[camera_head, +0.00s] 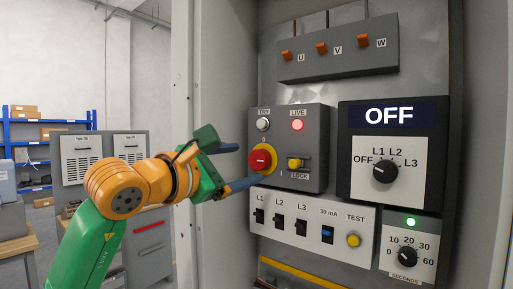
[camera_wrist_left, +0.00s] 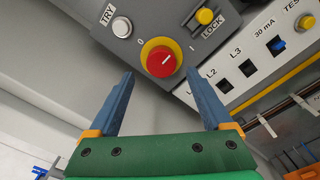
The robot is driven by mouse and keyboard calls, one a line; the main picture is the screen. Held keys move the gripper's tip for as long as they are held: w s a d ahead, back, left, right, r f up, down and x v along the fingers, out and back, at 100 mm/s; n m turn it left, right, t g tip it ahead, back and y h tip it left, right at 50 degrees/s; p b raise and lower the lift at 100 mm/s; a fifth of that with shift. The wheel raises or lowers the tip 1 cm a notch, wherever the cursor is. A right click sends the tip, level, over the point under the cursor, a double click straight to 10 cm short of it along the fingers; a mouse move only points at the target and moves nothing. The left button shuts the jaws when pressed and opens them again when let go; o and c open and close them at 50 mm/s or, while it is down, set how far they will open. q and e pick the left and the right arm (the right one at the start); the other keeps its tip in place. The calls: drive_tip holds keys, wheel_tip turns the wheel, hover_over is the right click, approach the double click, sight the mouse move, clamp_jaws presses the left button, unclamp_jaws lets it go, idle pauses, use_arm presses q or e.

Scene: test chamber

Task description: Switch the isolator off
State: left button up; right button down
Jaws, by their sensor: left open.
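The isolator is a red rotary knob on a yellow ring (camera_head: 262,160) on a dark grey box (camera_head: 318,120). In the left wrist view the red knob (camera_wrist_left: 161,61) shows a white mark pointing to the upper right, towards the "I" label and away from "0". My left gripper (camera_head: 250,163) is open, its two blue fingers reaching towards the knob from the left. In the wrist view the left gripper (camera_wrist_left: 159,76) has its fingertips to either side of the knob's lower part; I cannot tell whether they touch it. My right gripper is not in view.
The box also carries a lit red LIVE lamp (camera_head: 297,125), a TRY button (camera_head: 263,125) and a yellow LOCK part (camera_head: 295,163). Below is a breaker strip (camera_head: 315,228); to the right a panel display reads OFF (camera_head: 389,116). The cabinet's side wall (camera_head: 222,90) stands left.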

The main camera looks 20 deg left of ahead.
sight(256, 162)
use_arm(q)
drive_tip(key=shift+p+x, duration=0.45)
drive_tip(key=shift+x, duration=0.8)
drive_tip(key=shift+w+d+f, duration=0.1)
drive_tip(key=shift+w+d, duration=0.15)
drive_tip(key=shift+s+a, duration=0.1)
drive_tip(key=shift+s, duration=0.05)
clamp_jaws()
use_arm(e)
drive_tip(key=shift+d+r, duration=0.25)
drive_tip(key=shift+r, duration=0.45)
